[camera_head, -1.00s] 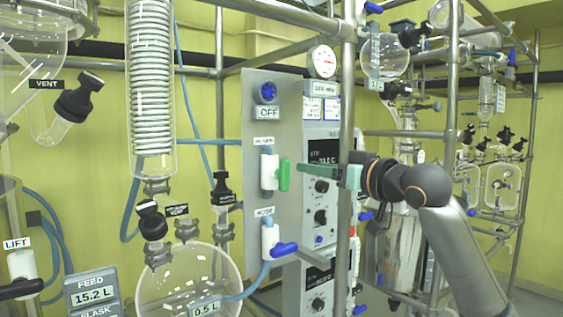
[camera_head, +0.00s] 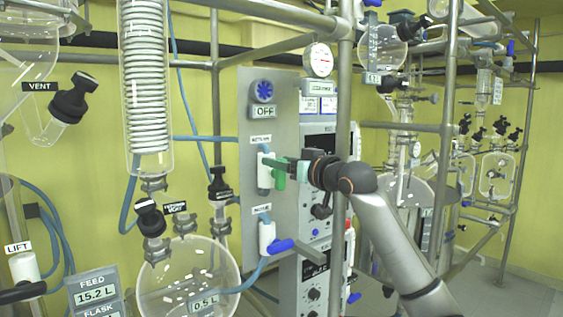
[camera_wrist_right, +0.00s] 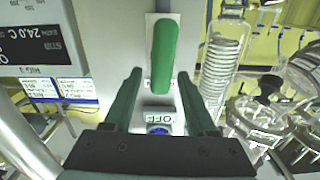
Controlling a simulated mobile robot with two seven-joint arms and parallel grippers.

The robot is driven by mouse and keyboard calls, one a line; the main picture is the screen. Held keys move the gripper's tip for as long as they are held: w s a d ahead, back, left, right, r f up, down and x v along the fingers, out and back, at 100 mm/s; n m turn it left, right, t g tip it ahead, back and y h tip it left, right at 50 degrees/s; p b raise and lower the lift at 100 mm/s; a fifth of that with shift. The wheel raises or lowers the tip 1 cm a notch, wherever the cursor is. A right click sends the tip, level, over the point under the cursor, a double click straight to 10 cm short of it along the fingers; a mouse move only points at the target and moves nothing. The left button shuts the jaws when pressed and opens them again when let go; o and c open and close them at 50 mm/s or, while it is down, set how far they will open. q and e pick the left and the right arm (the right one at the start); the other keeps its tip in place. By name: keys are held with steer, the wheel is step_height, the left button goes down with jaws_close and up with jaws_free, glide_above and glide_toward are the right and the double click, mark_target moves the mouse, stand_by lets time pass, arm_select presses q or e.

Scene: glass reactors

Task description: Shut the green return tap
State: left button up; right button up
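The green return tap (camera_head: 279,176) is on the grey panel, under the OFF label and above the blue-handled tap. Its green handle hangs upright in front of a white body (camera_head: 264,172). My right gripper (camera_head: 272,162) is at the tap, its green fingers overlapping the handle's upper part in the head view. In the right wrist view the green handle (camera_wrist_right: 163,55) lies lengthwise, centred ahead of the gap between the two spread fingers (camera_wrist_right: 158,95). The gripper is open; I see no finger touching the handle. My left gripper is not in view.
A blue-handled tap (camera_head: 278,245) sits just below on the same panel (camera_head: 288,122). A blue knob (camera_head: 262,91) is above. A vertical steel post (camera_head: 343,110) stands close to my right arm. A round glass flask (camera_head: 188,280) is at lower left.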

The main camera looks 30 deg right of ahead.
jaws_close()
stand_by(0.3)
steer(key=shift+d+m, duration=0.1)
steer(key=shift+m, duration=0.3)
steer(key=m, duration=0.3)
steer(key=shift+d+f+m, duration=0.15)
steer(key=shift+d+m, duration=0.15)
steer(key=shift+d, duration=0.1)
steer(key=shift+w+d+f+m, duration=0.1)
steer(key=shift+d+f+m, duration=0.3)
steer(key=shift+m, duration=1.75)
steer(key=shift+s+d+f+m, duration=0.15)
steer(key=shift+f+m, duration=0.3)
steer(key=shift+m, duration=1.65)
steer(key=shift+w+d+f+m, duration=0.15)
steer(key=shift+d+f+m, duration=0.25)
steer(key=shift+m, duration=1.75)
steer(key=shift+a+f, duration=0.1)
steer(key=shift+o, duration=0.3)
jaws_free()
